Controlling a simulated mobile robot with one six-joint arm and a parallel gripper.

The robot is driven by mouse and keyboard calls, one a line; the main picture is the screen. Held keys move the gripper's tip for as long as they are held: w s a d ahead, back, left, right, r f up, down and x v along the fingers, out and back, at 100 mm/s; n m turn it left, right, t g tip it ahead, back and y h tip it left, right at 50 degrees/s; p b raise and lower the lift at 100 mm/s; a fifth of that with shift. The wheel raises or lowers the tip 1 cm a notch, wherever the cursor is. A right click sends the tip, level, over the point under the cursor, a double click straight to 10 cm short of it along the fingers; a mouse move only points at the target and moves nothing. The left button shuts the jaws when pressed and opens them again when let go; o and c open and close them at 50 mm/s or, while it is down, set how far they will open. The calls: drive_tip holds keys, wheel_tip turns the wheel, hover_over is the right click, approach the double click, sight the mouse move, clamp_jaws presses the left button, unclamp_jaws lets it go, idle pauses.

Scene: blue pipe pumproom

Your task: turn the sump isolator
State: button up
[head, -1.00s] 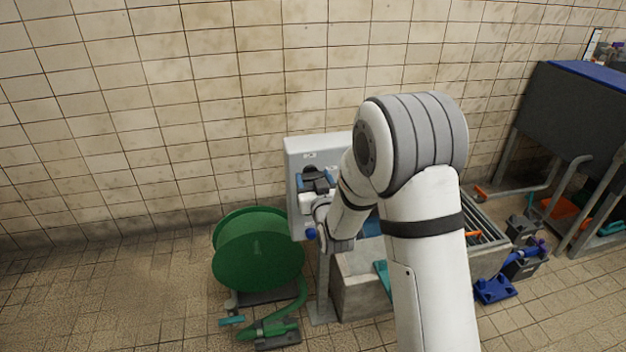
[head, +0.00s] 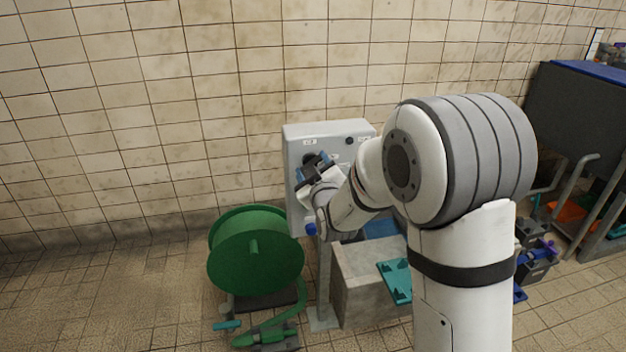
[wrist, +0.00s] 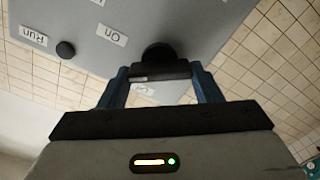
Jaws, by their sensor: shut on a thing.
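The sump isolator is a black rotary knob (wrist: 158,58) with a bar handle on a light grey panel (wrist: 200,25), which also shows in the head view (head: 352,128). My gripper (wrist: 160,75) has its blue fingers on either side of the bar and is shut on it. In the head view, my gripper (head: 314,168) is tilted against the panel's left part and covers most of the knob. The wrist view shows an "On" label (wrist: 112,34) upside down; another label by the knob is partly hidden.
A small black button (wrist: 66,49) and a "Run" label (wrist: 33,36) are on the same panel. A green hose reel (head: 250,255) stands left of the panel's post. A concrete sump trough (head: 365,285) is right of it. Floor at the left is clear.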

drive_tip(key=shift+a+f+n+b, duration=0.1)
drive_tip(key=shift+f+n+b, duration=0.05)
drive_tip(key=shift+n+b, duration=2.3)
drive_tip(key=shift+a+f+n+b, duration=0.1)
drive_tip(key=shift+n+b, duration=1.6)
drive_tip(key=shift+n, duration=1.45)
drive_tip(key=shift+o, duration=0.2)
drive_tip(key=o, duration=1)
drive_tip(key=shift+d, duration=0.1)
drive_tip(key=shift+c, duration=0.2)
drive_tip(key=p+v, duration=0.1)
drive_tip(key=v, duration=0.7)
drive_tip(key=shift+r, duration=0.1)
